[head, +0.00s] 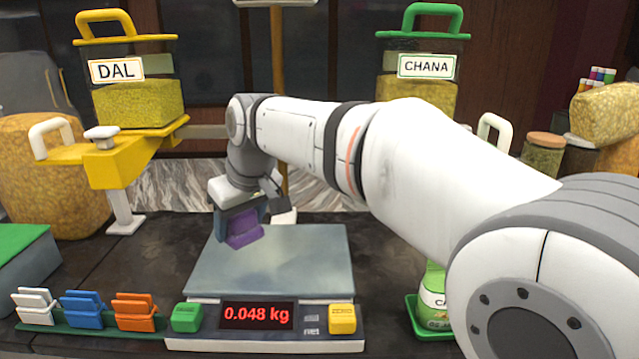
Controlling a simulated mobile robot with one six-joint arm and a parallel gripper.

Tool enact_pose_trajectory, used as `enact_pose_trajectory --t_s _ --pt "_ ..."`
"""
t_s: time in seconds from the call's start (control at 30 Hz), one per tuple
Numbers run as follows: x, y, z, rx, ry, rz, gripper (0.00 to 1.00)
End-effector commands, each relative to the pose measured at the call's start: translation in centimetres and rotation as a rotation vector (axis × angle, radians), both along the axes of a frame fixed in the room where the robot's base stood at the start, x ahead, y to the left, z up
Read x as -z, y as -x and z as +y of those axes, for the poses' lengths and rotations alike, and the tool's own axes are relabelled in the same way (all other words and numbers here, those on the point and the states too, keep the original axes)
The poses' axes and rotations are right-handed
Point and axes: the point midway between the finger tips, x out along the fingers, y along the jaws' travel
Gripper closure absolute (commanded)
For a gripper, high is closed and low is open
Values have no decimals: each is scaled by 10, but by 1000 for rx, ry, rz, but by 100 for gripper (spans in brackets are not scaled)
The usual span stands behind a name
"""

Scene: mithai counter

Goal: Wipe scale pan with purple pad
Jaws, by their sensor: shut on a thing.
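The scale has a flat grey pan (290,270) in the middle of the counter. Its red display (258,315) reads 0.048 kg. My gripper (238,220) points down over the left back part of the pan and is shut on the purple pad (243,232). The pad is at or just above the pan surface; I cannot tell for sure whether it touches. My gripper and wrist hide part of the pad and the pan's back edge.
A yellow DAL dispenser (125,165) stands at the back left, and a CHANA container (418,90) at the back right. White, blue and orange clips (82,308) sit in a green rack at the front left. A green packet (436,295) stands right of the scale. Dark counter (150,265) is free at left.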

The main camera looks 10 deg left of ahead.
Motion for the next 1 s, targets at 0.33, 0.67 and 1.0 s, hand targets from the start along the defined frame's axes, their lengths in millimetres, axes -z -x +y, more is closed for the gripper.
enact_pose_trajectory --t_s 0.33,0.67,1.0 --pt "-30 -3 -3 8 -1 -1 62" --pt "-32 -3 -3 9 0 0 62" --pt "-32 -3 -3 10 0 0 62"
